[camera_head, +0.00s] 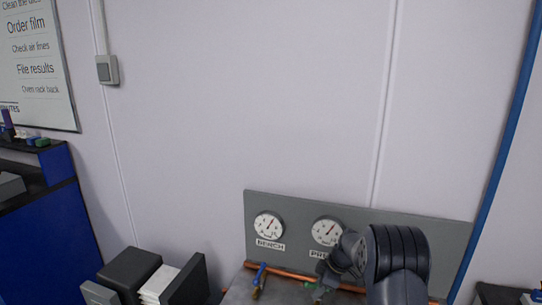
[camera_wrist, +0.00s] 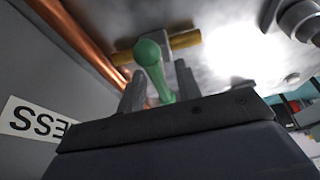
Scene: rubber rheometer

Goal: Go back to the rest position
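My gripper (camera_wrist: 160,87) shows in the wrist view with its two grey fingers apart. A green valve handle (camera_wrist: 152,52) with a rounded end lies between and just beyond them. A gap shows beside the handle, so the fingers do not look closed on it; contact on the right finger is unclear. The handle sits by a brass valve body (camera_wrist: 185,42). In the head view my gripper (camera_head: 322,279) is small and dark at the bottom, below the right gauge (camera_head: 327,231), and its fingers are hard to make out. A bit of the green handle (camera_head: 317,292) shows below it.
A grey panel (camera_head: 290,205) carries the left gauge (camera_head: 268,225) and a copper pipe (camera_head: 290,274) below. A blue valve handle (camera_head: 260,274) stands left of my gripper. Dark boxes (camera_head: 130,270) are at lower left. The wall space above the panel is clear.

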